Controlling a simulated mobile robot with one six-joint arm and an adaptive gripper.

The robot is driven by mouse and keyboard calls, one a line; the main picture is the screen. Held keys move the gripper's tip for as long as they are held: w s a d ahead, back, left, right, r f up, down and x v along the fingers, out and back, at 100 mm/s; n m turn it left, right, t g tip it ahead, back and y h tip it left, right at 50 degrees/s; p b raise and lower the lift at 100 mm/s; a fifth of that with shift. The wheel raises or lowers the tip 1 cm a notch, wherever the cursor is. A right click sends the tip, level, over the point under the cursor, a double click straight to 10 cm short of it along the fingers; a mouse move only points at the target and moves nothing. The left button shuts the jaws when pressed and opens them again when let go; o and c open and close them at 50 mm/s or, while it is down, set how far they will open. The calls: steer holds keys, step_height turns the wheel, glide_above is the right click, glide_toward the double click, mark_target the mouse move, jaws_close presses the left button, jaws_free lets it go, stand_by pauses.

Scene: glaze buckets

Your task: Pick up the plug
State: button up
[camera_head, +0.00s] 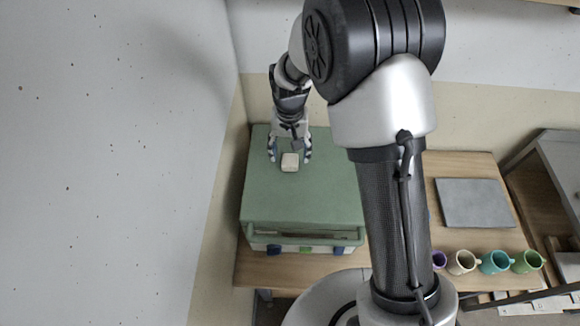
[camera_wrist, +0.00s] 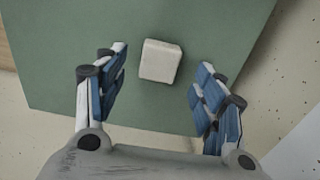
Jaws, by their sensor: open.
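The plug looks like a small cream block with rounded edges (camera_head: 290,162). It lies on the flat green top of a box-like unit (camera_head: 300,205), towards its back left. My gripper (camera_head: 290,157) is open above the green top, with a finger on each side of the block. In the wrist view the block (camera_wrist: 160,61) sits between and slightly beyond the blue-padded fingertips of my gripper (camera_wrist: 160,70). Clear gaps show on both sides, and neither finger touches it. How high the fingers are above the surface is hard to tell.
The green unit stands on a wooden table (camera_head: 465,170) against the left wall. To the right lie a grey slab (camera_head: 474,203) and a row of several coloured cups, including a teal one (camera_head: 494,262). The rest of the green top is clear.

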steer(key=f, duration=0.4)
steer(key=shift+w, duration=0.2)
steer(key=shift+r, duration=0.1)
steer(key=shift+c, duration=0.5)
steer(key=c, duration=1.4)
steer(key=shift+r, duration=0.1)
step_height(320, 180, up, 20)
steer(key=shift+p, duration=0.4)
step_height(320, 180, up, 8)
steer(key=p, duration=0.7)
glide_above(290, 160)
steer(key=shift+w+r, duration=0.1)
steer(key=shift+r, duration=0.1)
